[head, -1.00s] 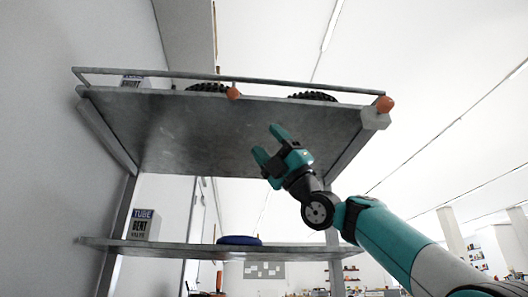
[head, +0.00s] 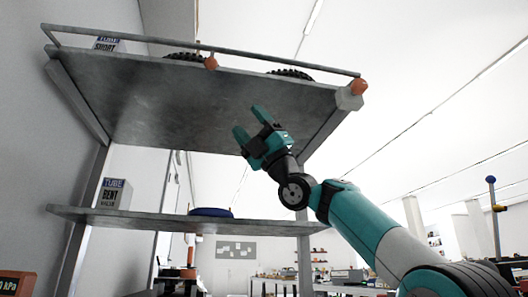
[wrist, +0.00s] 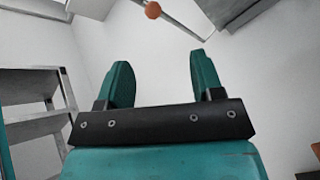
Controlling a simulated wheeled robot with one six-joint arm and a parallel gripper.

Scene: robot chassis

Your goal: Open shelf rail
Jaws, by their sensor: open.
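The shelf rail (head: 130,42) is a thin grey bar along the front of the upper shelf (head: 190,105). An orange knob (head: 211,63) sits on the rail near its middle, and a larger orange knob (head: 359,87) sits at its right end on a pale block. In the wrist view the middle knob (wrist: 153,10) shows at the top edge, beyond the fingertips. My gripper (head: 250,121) is open and empty, below the upper shelf in the picture and apart from the rail. Both teal fingers (wrist: 160,72) show in the wrist view with nothing between them.
Black tyres (head: 290,74) and a tube box (head: 108,44) stand on the upper shelf behind the rail. The lower shelf (head: 150,219) holds another tube box (head: 116,194) and a blue round item (head: 210,212). A wall closes the left side; the right side is open room.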

